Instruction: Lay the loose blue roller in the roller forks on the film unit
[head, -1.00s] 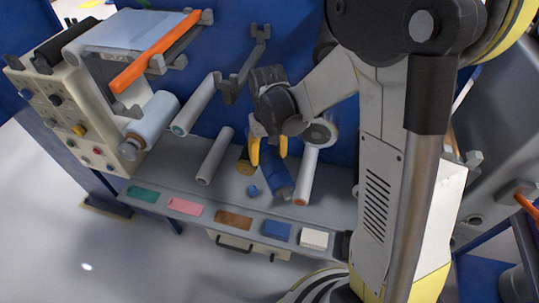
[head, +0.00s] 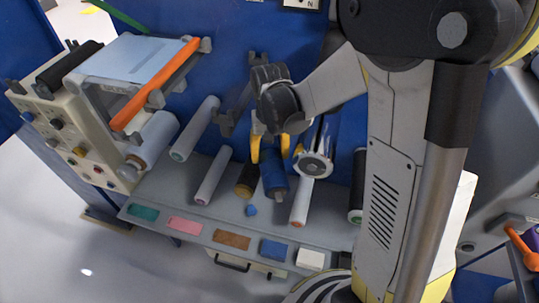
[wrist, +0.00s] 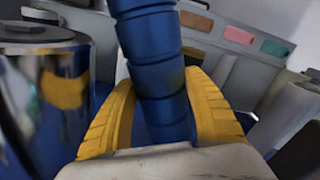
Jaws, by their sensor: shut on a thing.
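The blue roller (head: 273,175) hangs steeply, its lower end pointing down, above the lower shelf of the film unit. My gripper (head: 270,148) is shut on it near its upper part, with one yellow finger on each side. In the wrist view the roller (wrist: 150,50) runs up between the two yellow fingers of my gripper (wrist: 158,115). A grey roller fork (head: 227,122) stands out from the blue wall, left of my gripper and apart from the roller.
Pale rollers stand on the shelf (head: 180,205) left (head: 213,175) and right (head: 301,203) of the blue one, with a brown roller (head: 245,180) close beside it. A reel-like metal disc (head: 314,165) is near my gripper's right.

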